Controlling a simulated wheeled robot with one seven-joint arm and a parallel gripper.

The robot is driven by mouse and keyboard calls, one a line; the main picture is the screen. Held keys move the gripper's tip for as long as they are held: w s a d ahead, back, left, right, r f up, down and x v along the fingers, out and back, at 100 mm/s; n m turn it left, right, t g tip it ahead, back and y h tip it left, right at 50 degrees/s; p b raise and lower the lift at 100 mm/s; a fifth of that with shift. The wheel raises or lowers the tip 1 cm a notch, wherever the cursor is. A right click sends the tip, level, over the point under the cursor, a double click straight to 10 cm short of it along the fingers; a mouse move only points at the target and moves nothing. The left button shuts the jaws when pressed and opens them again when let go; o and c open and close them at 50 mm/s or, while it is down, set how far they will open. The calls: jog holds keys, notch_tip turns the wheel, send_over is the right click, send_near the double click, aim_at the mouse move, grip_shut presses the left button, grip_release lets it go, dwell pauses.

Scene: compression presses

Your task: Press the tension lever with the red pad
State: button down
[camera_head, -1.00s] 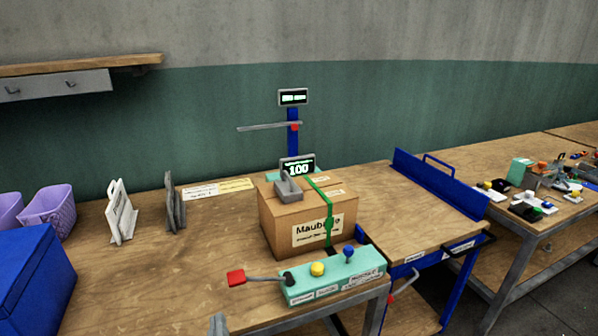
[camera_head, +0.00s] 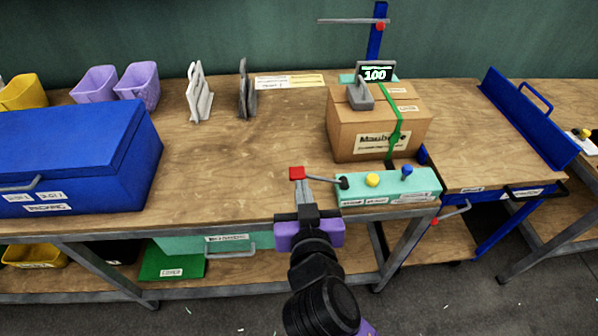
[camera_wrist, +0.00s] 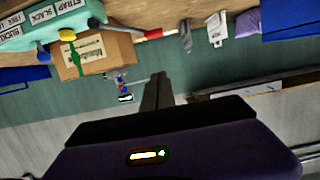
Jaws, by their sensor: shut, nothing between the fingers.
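The tension lever's red pad (camera_head: 297,173) sits at the left end of a thin grey lever. The lever runs left from the teal control box (camera_head: 358,189), which stands at the table's front edge. In the wrist view, the scene appears upside down and the red pad (camera_wrist: 153,33) lies straight beyond my fingertips, with a gap in the picture. My gripper (camera_head: 304,184) is shut and empty, its fingers pointing toward the pad from the near side. They also show in the wrist view (camera_wrist: 158,77). The fingers overlap part of the lever in the head view; I cannot tell whether they touch.
The box carries a yellow knob (camera_head: 372,180) and a blue knob (camera_head: 407,171). Behind it stands a cardboard box (camera_head: 345,140) with a green strap and a "100" display (camera_head: 375,72). A blue chest (camera_head: 75,150) is at left. The tabletop between is clear.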

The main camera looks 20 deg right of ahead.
jog(key=p, duration=0.2)
send_over(298, 176)
jog(key=s, duration=0.2)
notch_tip(298, 176, down, 2)
jog(key=f, duration=0.3)
jog(key=shift+w+a+f, duration=0.1)
jog(key=shift+w+a, duration=0.15)
jog(key=shift+w, duration=0.05)
jog(key=shift+f+p, duration=0.3)
jog(key=shift+f, duration=0.35)
